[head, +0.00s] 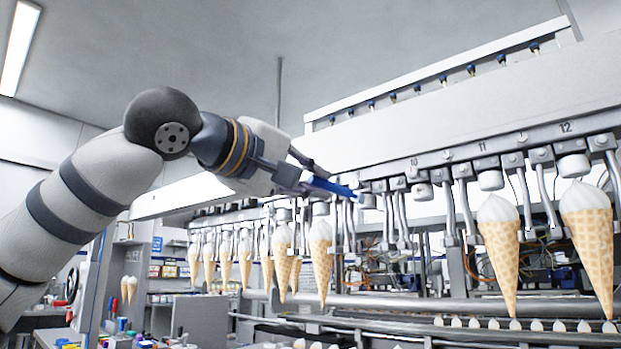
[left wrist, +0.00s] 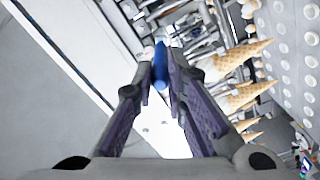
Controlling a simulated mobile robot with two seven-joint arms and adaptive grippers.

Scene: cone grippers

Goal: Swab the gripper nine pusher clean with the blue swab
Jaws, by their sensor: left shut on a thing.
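My left gripper (head: 305,178) is shut on the blue swab (head: 333,187), which points right toward the row of cone grippers. In the left wrist view the blue swab (left wrist: 160,66) sits between my fingertips. The swab's tip is close to a small pale pusher (head: 369,201) just left of the station marked 10, seemingly the gripper nine pusher. I cannot tell whether they touch. The number nine label is not readable, and any dirt on that pusher is too small to make out. My right gripper is not in view.
Ice cream cones (head: 499,250) hang from the machine's grippers on both sides; stations near 10 hold none. A long white housing (head: 470,110) runs above the row. Metal rails (head: 400,303) run below. Hanging cones (left wrist: 240,95) lie right of my fingers in the wrist view.

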